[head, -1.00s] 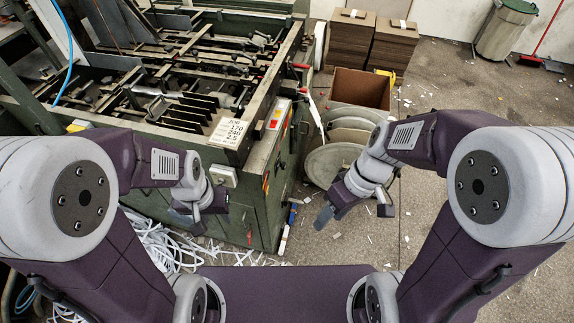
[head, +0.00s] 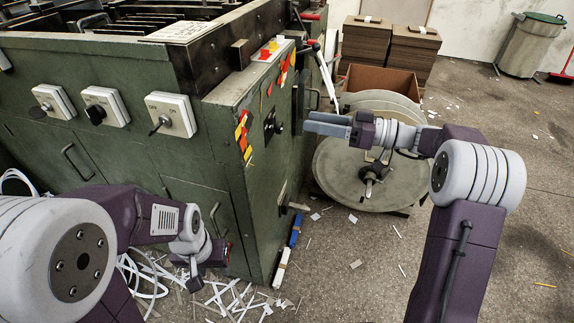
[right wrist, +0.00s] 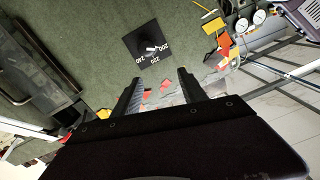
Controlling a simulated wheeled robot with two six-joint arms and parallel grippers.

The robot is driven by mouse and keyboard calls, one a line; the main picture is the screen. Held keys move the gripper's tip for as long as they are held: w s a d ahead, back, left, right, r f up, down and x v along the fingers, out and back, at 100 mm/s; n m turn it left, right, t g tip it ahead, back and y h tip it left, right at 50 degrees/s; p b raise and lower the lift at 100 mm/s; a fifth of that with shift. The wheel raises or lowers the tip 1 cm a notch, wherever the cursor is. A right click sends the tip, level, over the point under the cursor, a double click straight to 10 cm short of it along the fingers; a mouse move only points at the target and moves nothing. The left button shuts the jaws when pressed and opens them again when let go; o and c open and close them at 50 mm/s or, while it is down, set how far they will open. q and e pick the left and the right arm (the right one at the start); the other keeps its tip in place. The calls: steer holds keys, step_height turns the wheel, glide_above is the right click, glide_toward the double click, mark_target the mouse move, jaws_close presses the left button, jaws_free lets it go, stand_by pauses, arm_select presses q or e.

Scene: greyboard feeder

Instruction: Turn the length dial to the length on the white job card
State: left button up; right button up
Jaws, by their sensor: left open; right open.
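The length dial (head: 271,125) is a black plate with a knob on the green machine's right side face. The white job card (head: 182,31) lies on the machine's top edge, too slanted to read. My left gripper (head: 194,284) hangs low before the machine, away from the dial.
The green machine (head: 215,165) fills the left, with several white switch boxes (head: 171,115) on its front. A round grey reel (head: 335,175) stands right of it, before a cardboard box (head: 380,80). White strips (head: 235,298) litter the floor. The floor at right is mostly clear.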

steer(key=b, duration=0.2)
glide_toward(282, 128)
arm_select(q)
step_height(282, 128, down, 4)
steer(key=shift+r+p, duration=0.25)
steer(key=shift+p, duration=0.15)
arm_select(e)
steer(key=shift+t, duration=0.3)
steer(key=b+x, duration=0.3)
steer(key=x, duration=0.5)
steer(key=shift+a+f, duration=0.2)
steer(key=shift+w+a, duration=0.1)
steer(key=shift+a, duration=0.15)
arm_select(q)
step_height(282, 128, down, 3)
arm_select(e)
steer(key=shift+r, duration=0.1)
steer(key=shift+c, duration=0.3)
jaws_close()
